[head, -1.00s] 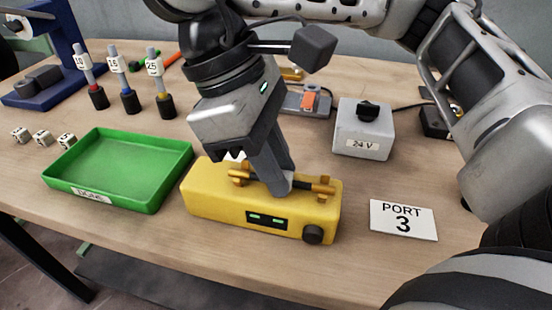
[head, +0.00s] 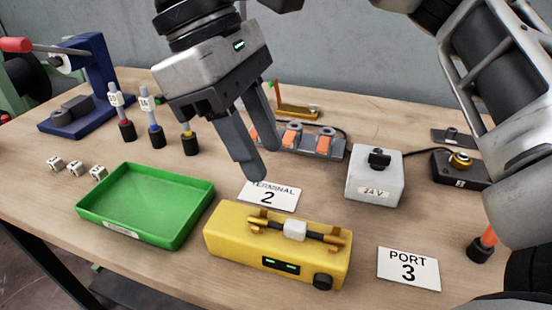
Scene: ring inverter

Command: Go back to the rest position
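My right gripper (head: 264,160) hangs in the upper middle of the head view, fingers apart and nothing between them. It is above and behind the yellow device (head: 235,241), clear of it. A dark bar with a white block (head: 295,230) at its middle lies across brass clips on top of the device. Two green lights show on its front beside a black knob. My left gripper is not in view.
A green tray (head: 120,228) is left of the device. Cards reading TERMINAL 2 (head: 270,195) and PORT 3 (head: 409,268) lie on the table.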

